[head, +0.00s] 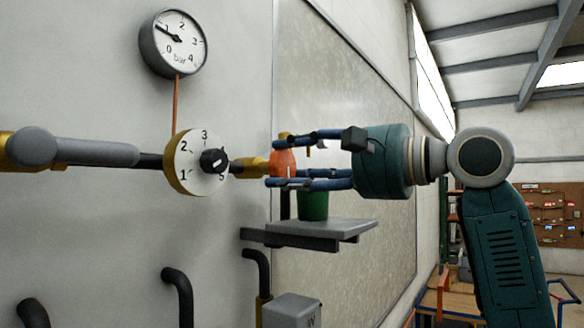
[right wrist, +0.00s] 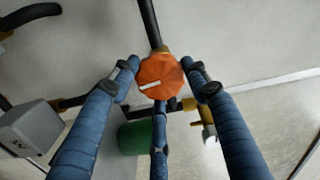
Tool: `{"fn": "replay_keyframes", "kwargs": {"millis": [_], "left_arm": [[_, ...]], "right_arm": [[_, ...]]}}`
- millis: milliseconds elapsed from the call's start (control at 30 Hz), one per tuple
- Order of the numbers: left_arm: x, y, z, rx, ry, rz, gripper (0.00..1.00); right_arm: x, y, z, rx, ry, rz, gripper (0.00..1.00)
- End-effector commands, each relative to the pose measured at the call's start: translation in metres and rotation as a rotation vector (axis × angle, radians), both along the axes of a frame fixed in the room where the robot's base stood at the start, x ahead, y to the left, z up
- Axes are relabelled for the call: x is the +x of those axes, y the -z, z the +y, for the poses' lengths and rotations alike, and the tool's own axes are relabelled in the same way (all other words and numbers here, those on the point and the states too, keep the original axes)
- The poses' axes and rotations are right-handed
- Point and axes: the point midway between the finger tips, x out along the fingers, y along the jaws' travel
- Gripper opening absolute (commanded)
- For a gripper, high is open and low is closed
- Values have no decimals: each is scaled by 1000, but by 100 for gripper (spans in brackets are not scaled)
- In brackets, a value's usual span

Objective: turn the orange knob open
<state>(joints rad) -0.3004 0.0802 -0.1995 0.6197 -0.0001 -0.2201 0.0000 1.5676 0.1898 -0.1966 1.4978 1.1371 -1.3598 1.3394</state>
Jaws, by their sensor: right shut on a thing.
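The orange knob (head: 283,162) sits on a brass valve at the end of a dark pipe, right of the numbered dial. In the right wrist view the orange knob (right wrist: 161,78) is faceted, with a white mark on its face pointing to the lower left. My right gripper (head: 288,160) comes in from the right, its blue fingers around the knob. In the right wrist view the right gripper (right wrist: 160,85) has fingers on both sides of the knob and one below it. It is shut on the knob. My left gripper is not in view.
A round pressure gauge (head: 174,43) hangs on the wall above a white numbered dial (head: 197,162). A green cup (head: 313,205) stands on a grey shelf (head: 320,230) just below my right fingers. A grey box (head: 291,311) and bent dark pipes (head: 178,295) are lower down.

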Motion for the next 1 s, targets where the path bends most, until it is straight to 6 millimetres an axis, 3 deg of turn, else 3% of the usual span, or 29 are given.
{"fn": "replay_keyframes", "kwargs": {"millis": [1000], "left_arm": [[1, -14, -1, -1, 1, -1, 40]], "right_arm": [[1, 4, 0, -575, -3, -777, 20]]}}
